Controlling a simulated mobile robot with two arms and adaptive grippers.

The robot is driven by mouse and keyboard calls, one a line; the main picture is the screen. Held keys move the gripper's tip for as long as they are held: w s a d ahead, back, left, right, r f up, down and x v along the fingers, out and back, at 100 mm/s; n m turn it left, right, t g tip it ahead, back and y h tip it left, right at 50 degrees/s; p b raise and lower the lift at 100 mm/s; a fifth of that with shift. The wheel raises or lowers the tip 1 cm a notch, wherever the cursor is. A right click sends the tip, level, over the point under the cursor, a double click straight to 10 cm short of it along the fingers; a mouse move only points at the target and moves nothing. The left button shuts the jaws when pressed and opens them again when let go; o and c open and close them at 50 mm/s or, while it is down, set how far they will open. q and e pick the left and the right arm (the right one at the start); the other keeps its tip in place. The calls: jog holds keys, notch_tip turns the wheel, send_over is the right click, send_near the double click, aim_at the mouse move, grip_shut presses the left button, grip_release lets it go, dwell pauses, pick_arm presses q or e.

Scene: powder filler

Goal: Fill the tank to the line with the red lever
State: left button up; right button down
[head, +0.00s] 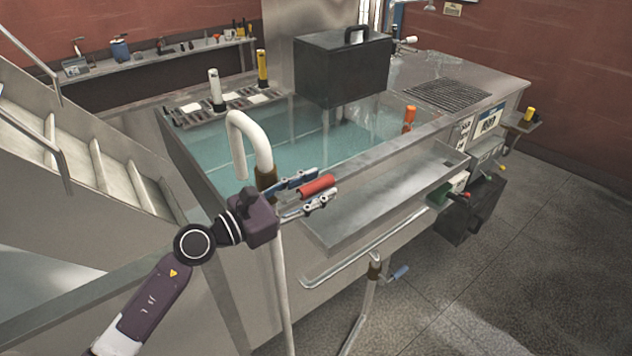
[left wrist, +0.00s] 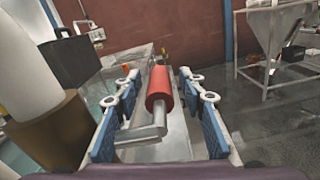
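The red lever (head: 316,186) is a red cylindrical grip on a grey bent metal arm, beside the white curved pipe at the tank's near edge. It also shows in the left wrist view (left wrist: 159,91). My left gripper (head: 312,190) is open, with its blue-padded fingers on either side of the red grip. In the left wrist view (left wrist: 160,100) gaps show between the grip and both fingers. The tank (head: 170,130) is a metal basin holding clear bluish water. I cannot make out the fill line. My right gripper is not in view.
The white pipe (head: 250,130) curves down over the water, close to my left gripper. A dark box (head: 343,68) stands at the tank's back. A metal tray (head: 380,195) juts out in front. Stairs (head: 85,165) rise at left. Open floor (head: 540,240) lies at right.

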pick_arm(q)
jog(key=shift+w+d, duration=0.15)
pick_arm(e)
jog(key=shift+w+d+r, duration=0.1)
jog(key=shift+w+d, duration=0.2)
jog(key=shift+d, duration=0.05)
pick_arm(q)
jog(key=shift+c, duration=0.4)
grip_shut()
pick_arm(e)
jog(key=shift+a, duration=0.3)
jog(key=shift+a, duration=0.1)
